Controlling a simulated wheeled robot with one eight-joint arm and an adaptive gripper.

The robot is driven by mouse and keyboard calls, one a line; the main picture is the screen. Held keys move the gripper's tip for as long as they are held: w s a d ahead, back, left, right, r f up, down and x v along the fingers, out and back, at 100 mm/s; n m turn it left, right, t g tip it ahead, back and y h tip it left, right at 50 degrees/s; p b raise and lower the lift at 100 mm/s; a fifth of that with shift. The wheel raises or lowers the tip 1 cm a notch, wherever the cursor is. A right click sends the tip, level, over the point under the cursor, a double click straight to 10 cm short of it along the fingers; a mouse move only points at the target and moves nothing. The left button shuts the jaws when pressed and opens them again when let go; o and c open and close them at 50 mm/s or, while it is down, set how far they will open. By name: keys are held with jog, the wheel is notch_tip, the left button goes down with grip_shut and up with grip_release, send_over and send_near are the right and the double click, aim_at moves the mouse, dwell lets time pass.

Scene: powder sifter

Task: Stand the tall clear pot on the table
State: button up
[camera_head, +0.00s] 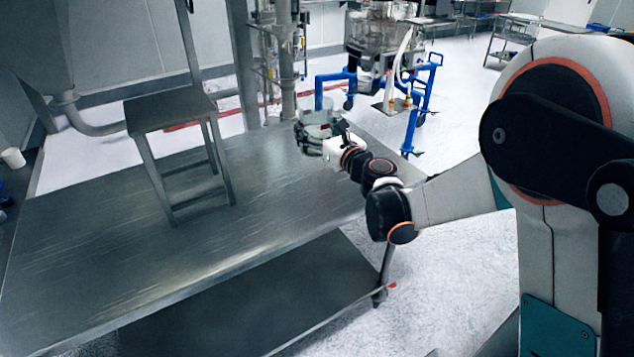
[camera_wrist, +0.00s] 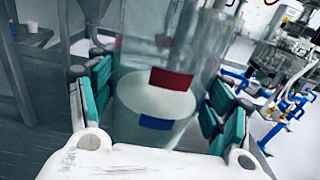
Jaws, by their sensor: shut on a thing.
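The tall clear pot (camera_wrist: 195,50) stands between the fingers in the wrist view, with pale contents or a pale base low in it and a red and a blue patch on its side. My gripper (camera_wrist: 160,105) is shut on it, with green pads on both sides. In the head view the pot (camera_head: 318,117) looks roughly upright in my gripper (camera_head: 322,138), over the right far part of the metal table (camera_head: 110,240). I cannot tell whether its bottom touches the table top.
A metal stool or step (camera_head: 170,108) stands on the table at left. A metal column (camera_head: 286,60) rises behind the pot. A blue-framed cart (camera_head: 335,80) stands on the floor beyond the table. A white cup (camera_head: 13,158) is at the far left. The table's front middle is clear.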

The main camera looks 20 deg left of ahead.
notch_tip(320, 180, down, 14)
jog(key=b, duration=0.5)
jog(key=shift+f, duration=0.25)
jog(key=shift+r, duration=0.1)
jog(key=o, duration=1.3)
jog(key=shift+o, duration=0.2)
